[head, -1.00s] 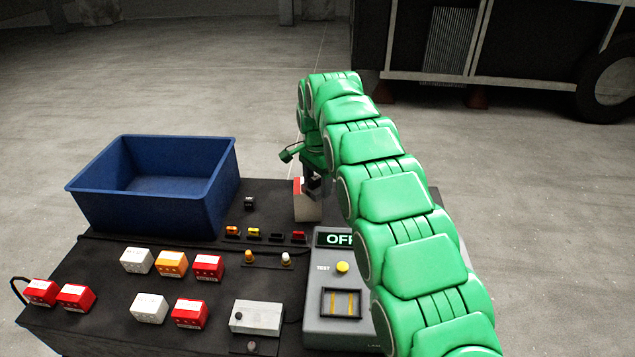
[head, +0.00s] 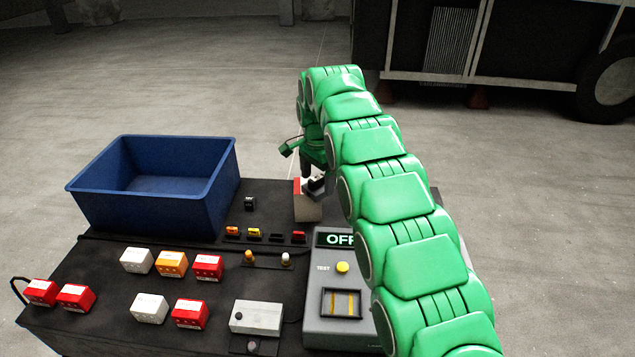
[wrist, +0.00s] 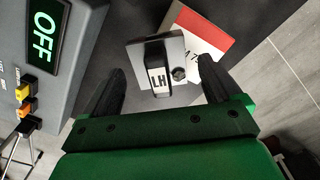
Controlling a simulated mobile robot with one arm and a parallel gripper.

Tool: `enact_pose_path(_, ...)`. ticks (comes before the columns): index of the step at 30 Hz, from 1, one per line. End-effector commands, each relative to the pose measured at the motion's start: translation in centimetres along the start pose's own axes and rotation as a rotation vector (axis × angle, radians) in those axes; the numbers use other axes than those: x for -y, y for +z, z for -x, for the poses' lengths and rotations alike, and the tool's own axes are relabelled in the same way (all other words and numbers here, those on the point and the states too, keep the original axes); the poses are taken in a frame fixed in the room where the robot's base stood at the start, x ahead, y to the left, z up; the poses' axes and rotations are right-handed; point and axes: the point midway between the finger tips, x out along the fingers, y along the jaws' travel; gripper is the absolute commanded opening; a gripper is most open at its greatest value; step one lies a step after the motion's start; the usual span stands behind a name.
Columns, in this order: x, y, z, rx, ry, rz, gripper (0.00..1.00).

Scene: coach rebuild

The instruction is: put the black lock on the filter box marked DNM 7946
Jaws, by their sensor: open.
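My gripper (wrist: 160,88) is open. In the wrist view its two dark fingers stand on either side of a black block marked LH (wrist: 158,82), with gaps to both. The block sits on a light grey plate (wrist: 142,52) that has a dark round knob. Beside and partly under the plate is a red and white box (wrist: 194,38); only part of its marking, "M 7", reads. In the head view this box (head: 307,208) stands at the bench's back edge under my gripper. A small black piece (head: 276,237) lies in a row with orange, yellow and red ones. I cannot tell which black piece is the lock.
A blue bin (head: 150,205) stands at the back left. A grey tester showing OFF (head: 340,268) is in front of my gripper. Several red, white and orange boxes (head: 172,263) fill the front left. A black labelled block (head: 249,203) stands near the bin.

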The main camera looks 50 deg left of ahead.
Motion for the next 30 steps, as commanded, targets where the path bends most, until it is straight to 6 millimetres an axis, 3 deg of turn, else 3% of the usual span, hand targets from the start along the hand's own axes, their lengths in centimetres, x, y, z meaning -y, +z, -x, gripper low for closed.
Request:
enact_pose_path(12,0.1,0.0,4.2,-0.002,-0.004,0.001,0.91)
enact_pose_path(30,0.0,0.0,5.8,0.0,0.0,0.0,0.91)
